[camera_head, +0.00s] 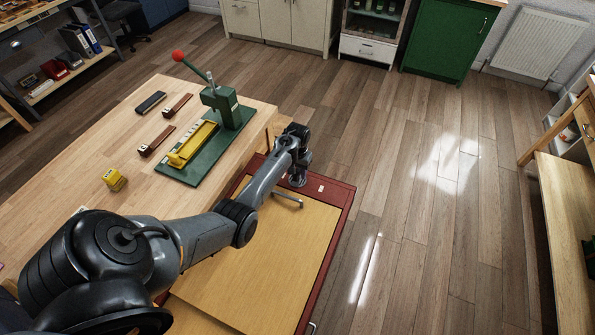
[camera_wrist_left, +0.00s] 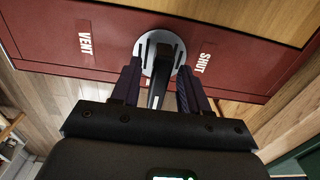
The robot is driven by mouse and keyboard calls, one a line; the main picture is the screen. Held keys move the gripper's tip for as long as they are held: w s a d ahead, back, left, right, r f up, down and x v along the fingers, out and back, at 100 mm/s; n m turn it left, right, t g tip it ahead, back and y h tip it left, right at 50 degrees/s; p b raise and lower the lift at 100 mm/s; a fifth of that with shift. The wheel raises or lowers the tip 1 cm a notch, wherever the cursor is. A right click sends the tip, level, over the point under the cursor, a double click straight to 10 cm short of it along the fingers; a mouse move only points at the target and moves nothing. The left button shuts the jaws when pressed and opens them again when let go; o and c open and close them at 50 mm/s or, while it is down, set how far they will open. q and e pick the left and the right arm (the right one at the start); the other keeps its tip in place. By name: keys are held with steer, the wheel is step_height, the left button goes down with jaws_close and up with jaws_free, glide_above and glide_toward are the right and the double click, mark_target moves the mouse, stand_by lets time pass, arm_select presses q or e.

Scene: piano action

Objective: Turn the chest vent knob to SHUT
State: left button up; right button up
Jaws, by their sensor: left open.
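The chest vent knob (camera_wrist_left: 157,78) is a dark bar on a pale round plate (camera_wrist_left: 149,58), set on the chest's dark red face in the left wrist view. A white VENT label (camera_wrist_left: 85,42) is left of it and a SHUT label (camera_wrist_left: 203,64) right of it. I cannot tell which label the knob points to. My left gripper (camera_wrist_left: 159,90) is open, with one finger on each side of the knob; whether they touch it is unclear. In the head view my left gripper (camera_head: 298,180) is over the red chest (camera_head: 337,213), hiding the knob. My right gripper is not in view.
The chest has a tan top panel (camera_head: 255,265) with a grey bar handle (camera_head: 287,200). The wooden table (camera_head: 75,212) beside it carries a green lever press (camera_head: 222,108), a yellow block (camera_head: 114,180) and small dark pieces. The floor right of the chest is clear.

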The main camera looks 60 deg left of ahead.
arm_select(q)
jaws_close()
